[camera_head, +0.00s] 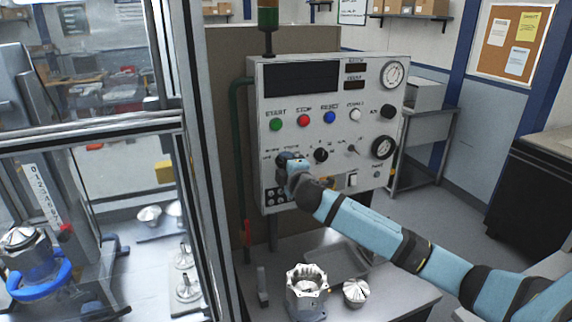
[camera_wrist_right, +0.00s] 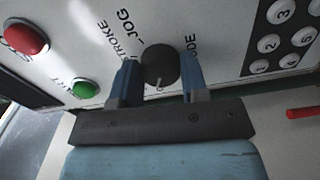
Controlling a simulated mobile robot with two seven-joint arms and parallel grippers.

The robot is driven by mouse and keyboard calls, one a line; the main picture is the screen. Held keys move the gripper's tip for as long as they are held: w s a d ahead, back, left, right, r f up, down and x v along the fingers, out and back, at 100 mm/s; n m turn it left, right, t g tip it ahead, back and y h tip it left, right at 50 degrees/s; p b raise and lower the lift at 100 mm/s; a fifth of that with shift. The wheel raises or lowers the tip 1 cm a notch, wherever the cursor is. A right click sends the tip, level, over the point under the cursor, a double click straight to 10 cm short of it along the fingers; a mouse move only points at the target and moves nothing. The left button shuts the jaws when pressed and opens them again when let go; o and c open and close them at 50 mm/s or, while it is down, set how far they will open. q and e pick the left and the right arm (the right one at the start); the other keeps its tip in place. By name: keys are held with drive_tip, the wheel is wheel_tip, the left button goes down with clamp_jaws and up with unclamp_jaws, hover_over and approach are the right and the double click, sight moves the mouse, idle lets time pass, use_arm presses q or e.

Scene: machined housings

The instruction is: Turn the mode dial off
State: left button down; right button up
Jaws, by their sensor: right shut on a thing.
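The mode dial (camera_wrist_right: 160,64) is a round black knob on the light control panel (camera_head: 330,90). In the right wrist view it has a short pale mark near its lower edge. The words JOG and STROKE and part of a word ending in ODE are printed around it. My right gripper (camera_wrist_right: 159,70) has one blue finger on each side of the dial and is shut on it. In the head view the right gripper (camera_head: 288,163) reaches the lower left of the panel and mostly covers the dial. My left gripper is not in view.
Green (camera_head: 276,124), red (camera_head: 303,120) and blue (camera_head: 330,117) buttons sit above the dial. A second black knob (camera_head: 321,155) is just right. A keypad (camera_head: 276,196) is below. A machined housing (camera_head: 305,290) stands on the bench under the panel. A framed glass enclosure is left.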

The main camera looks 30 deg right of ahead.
drive_tip(key=shift+n, duration=0.5)
drive_tip(key=o, duration=0.9)
